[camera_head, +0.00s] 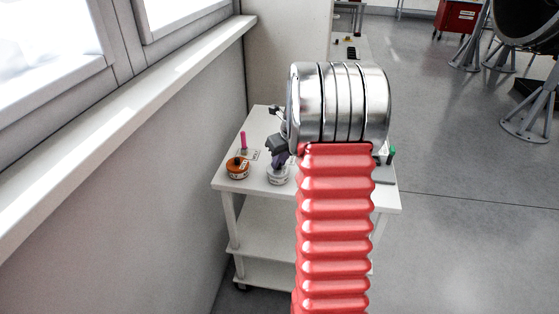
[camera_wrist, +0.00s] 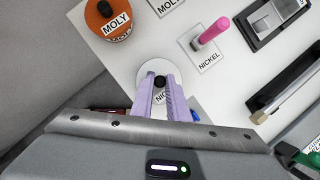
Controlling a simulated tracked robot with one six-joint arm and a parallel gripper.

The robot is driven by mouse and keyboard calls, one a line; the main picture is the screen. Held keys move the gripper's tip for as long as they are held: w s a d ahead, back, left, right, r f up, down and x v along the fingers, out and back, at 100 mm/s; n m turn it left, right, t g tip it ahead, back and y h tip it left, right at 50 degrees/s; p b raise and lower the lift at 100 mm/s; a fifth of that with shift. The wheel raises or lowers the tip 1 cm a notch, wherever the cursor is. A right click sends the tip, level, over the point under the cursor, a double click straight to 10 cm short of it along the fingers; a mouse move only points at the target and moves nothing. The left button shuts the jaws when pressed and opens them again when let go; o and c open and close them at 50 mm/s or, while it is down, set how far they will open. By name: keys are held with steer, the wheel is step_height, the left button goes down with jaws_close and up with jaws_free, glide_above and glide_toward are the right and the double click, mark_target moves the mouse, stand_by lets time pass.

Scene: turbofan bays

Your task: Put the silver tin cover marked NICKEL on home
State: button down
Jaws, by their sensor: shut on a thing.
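My gripper (camera_wrist: 160,88) has its pale purple fingers shut on the black knob (camera_wrist: 160,80) of the silver tin cover (camera_wrist: 146,72). Part of a label reading "NIC" shows by the fingers, which hide the rest. In the head view my gripper (camera_head: 277,157) points down at a pale silver tin (camera_head: 279,177) near the table's front edge. I cannot tell whether the cover is seated on the tin or a little above it. A card marked NICKEL (camera_wrist: 209,60) lies on the table right of the cover, with a pink upright handle (camera_wrist: 215,30) on it.
A MOLY card (camera_wrist: 170,5) lies at the top. Dark tray-like items (camera_wrist: 280,20) lie right. The white table (camera_head: 230,185) stands near the wall and window sill (camera_head: 120,100).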

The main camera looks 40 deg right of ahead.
steer(key=c, duration=1.6)
jaws_free()
steer(key=shift+c, duration=0.2)
steer(key=shift+o, duration=0.5)
steer(key=o, duration=0.3)
steer(key=shift+r, duration=0.1)
steer(key=shift+r, duration=3.4)
